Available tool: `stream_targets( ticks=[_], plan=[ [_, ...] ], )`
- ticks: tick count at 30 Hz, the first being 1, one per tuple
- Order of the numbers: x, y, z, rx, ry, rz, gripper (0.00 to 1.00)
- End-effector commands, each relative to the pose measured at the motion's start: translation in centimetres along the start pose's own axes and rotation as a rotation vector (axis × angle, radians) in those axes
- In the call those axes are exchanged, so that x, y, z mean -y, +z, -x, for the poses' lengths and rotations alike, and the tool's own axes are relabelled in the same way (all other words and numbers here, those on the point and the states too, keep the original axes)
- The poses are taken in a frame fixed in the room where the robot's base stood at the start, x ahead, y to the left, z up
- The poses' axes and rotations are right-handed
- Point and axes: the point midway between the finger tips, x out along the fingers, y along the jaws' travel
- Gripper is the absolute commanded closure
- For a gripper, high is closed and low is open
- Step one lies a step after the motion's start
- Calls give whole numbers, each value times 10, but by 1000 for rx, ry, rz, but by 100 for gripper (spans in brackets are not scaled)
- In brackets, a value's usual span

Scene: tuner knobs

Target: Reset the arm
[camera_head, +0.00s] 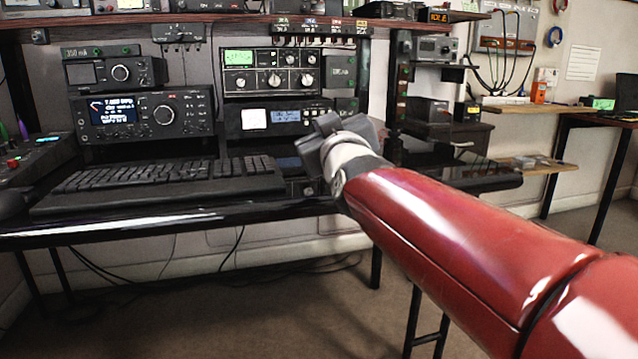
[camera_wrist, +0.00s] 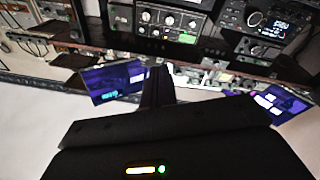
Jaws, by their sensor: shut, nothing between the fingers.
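My arm, red with a pale wrist, reaches in from the right in the head view. My gripper (camera_head: 322,142) is a dark block at its end, in front of the radio equipment and above the desk's right part. In the wrist view the dark gripper body fills the bottom, and the shut fingers (camera_wrist: 158,85) stick up at the middle with nothing between them. A larger radio with a blue display and a big knob (camera_head: 145,117) stands further left.
A black keyboard (camera_head: 170,174) lies on the desk (camera_head: 200,213) below and left of my gripper. A shelf (camera_head: 210,18) with equipment runs above. Another unit with a lit display (camera_head: 286,116) sits beside my gripper. The carpet (camera_head: 250,310) in front of the desk is mostly clear.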

Motion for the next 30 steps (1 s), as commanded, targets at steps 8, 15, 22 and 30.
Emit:
stream_targets(
  ticks=[8, 15, 22, 30],
  plan=[
    [6, 144, 139, 571, -115, -174, 100],
    [16, 230, 255, 963, -85, -324, 100],
    [26, 277, 340, 1224, -25, -427, 100],
    [6, 227, 341, 1260, -17, -440, 100]
  ],
)
